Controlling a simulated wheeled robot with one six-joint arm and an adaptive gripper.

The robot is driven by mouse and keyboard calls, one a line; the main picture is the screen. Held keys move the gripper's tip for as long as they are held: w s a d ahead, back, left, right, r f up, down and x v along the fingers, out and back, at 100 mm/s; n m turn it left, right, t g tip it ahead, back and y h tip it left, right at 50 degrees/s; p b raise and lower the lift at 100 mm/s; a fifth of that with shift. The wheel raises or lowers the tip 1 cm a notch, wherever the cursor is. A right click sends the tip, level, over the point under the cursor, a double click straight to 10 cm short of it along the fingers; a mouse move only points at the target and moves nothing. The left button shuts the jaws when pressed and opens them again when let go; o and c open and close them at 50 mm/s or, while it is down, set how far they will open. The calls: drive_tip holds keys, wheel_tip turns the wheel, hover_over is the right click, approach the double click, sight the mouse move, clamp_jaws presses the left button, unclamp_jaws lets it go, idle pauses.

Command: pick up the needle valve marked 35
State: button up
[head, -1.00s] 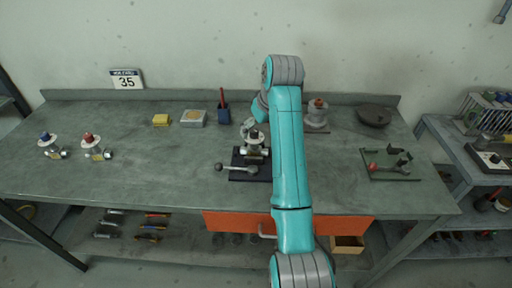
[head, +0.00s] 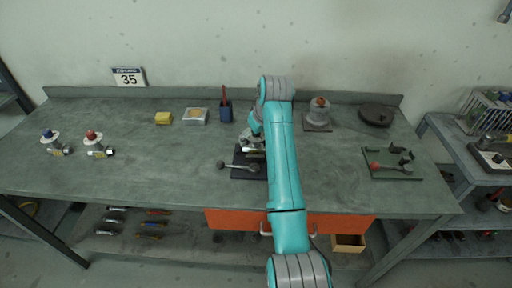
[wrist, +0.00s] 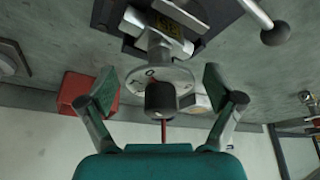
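A metal valve with a dark knob and a pale round disc (wrist: 158,78) stands in a dark fixture at the table's middle; it also shows in the head view (head: 253,145). In the head view my arm partly hides the valve. Two other valves stand at the left, one with a blue knob (head: 48,134) and one with a red knob (head: 92,136); their markings are unreadable.
The fixture's ball-ended lever (head: 238,167) sticks out left. The table's left front is clear.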

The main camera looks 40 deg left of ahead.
clamp_jaws()
drive_tip(key=shift+r, duration=0.1)
